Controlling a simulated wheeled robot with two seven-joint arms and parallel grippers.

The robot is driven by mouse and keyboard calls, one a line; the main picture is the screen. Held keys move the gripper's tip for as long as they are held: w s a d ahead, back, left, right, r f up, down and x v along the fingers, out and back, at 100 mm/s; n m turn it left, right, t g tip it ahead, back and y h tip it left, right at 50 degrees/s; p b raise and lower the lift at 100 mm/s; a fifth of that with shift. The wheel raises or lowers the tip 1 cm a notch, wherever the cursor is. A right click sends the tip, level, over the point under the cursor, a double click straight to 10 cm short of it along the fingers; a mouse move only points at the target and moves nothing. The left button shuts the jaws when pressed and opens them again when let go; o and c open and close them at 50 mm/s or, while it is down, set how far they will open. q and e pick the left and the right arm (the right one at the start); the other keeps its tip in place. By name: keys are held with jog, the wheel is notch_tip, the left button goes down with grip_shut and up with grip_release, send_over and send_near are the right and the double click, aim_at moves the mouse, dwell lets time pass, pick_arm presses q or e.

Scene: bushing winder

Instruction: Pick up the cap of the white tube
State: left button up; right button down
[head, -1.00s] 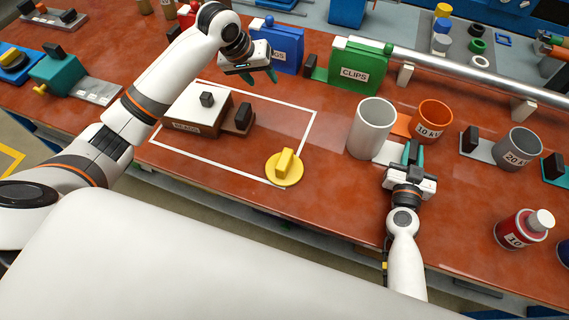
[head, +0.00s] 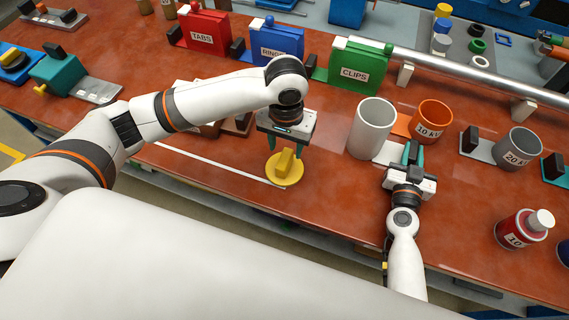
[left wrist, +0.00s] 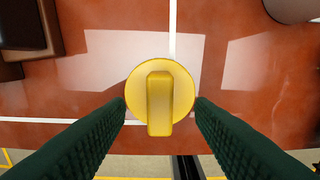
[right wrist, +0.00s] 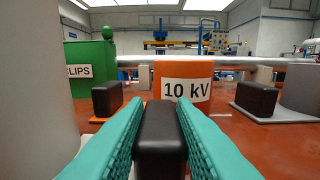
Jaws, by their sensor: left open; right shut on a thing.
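The yellow cap (head: 284,168), a disc with a raised bar handle, lies on the red-brown bench top. It also shows in the left wrist view (left wrist: 160,97). My left gripper (head: 287,160) is open and points down over it, a finger on either side of the cap and no clear contact. The white tube (head: 371,128) stands upright to the right of the cap, on a pale base plate. My right gripper (head: 412,152) is shut on a black block handle (right wrist: 160,140) beside the tube.
An orange 10 kV cup (head: 432,121) and a grey 20 cup (head: 517,148) stand to the right. A red can (head: 521,229) is at the lower right. Red, blue and green (head: 356,66) labelled boxes stand behind. My left arm partly hides a brown box.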

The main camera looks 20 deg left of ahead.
aim_at(284, 158)
pick_arm(q)
jog(key=f, duration=0.5)
jog(key=shift+s+f, duration=0.1)
jog(key=shift+s, duration=0.3)
jog(key=c, duration=1.1)
jog(key=shift+o, duration=0.2)
jog(key=r, duration=0.6)
jog(key=w+r, duration=0.1)
jog(key=r, duration=0.3)
jog(key=shift+d, duration=0.4)
jog(key=w+d+r, duration=0.4)
jog(key=w+d, duration=0.2)
jog(key=d, duration=0.2)
jog(key=w+d+r, duration=0.5)
jog(key=w+d, duration=0.2)
jog(key=d, duration=0.1)
jog(key=shift+d, duration=0.1)
